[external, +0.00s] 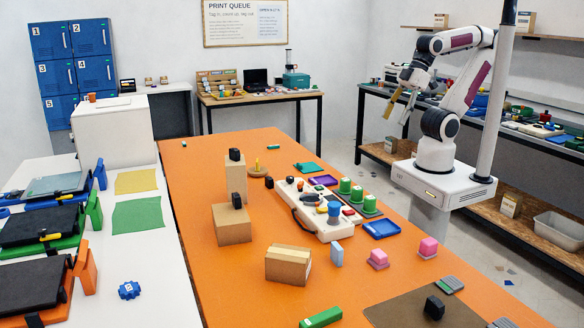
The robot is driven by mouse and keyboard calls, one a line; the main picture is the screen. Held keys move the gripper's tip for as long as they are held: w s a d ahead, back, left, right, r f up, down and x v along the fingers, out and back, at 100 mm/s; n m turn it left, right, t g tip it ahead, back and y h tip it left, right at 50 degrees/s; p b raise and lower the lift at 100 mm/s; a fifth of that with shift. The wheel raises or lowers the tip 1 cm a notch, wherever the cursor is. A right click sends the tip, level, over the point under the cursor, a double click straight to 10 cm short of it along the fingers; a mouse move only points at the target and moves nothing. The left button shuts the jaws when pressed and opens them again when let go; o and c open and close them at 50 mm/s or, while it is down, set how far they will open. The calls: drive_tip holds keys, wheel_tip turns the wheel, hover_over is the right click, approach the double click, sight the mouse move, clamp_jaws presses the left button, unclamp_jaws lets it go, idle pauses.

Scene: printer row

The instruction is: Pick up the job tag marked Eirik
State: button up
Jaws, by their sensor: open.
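My gripper (401,108) is open and empty, raised above the right side of the orange table (205,200) with its fingers hanging down. It is well clear of everything on the table. I cannot make out a job tag marked Eirik; any lettering on the small pieces is too small to read. Small pieces on the table include a pale blue upright piece (336,254), pink blocks (428,247) and a green bar (320,317). Black pieces (236,200) sit on cardboard boxes.
A white tray-like unit (322,226) with coloured parts and green stacks stands mid-table. Cardboard boxes (232,224) stand left of it, another (288,265) in front. A blue tray (382,228) lies to its right. Black-topped printers (40,225) line the white left bench. The table's far end is mostly clear.

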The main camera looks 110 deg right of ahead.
drive_tip(key=a+f, duration=0.1)
drive_tip(key=g, duration=0.1)
approach(338, 246)
drive_tip(key=x, duration=0.3)
drive_tip(key=shift+s+r+m, duration=0.1)
drive_tip(key=shift+r+m, duration=0.15)
drive_tip(key=shift+m, duration=0.15)
idle(0.6)
idle(0.3)
drive_tip(key=shift+x, duration=1.35)
drive_tip(key=shift+f, duration=0.1)
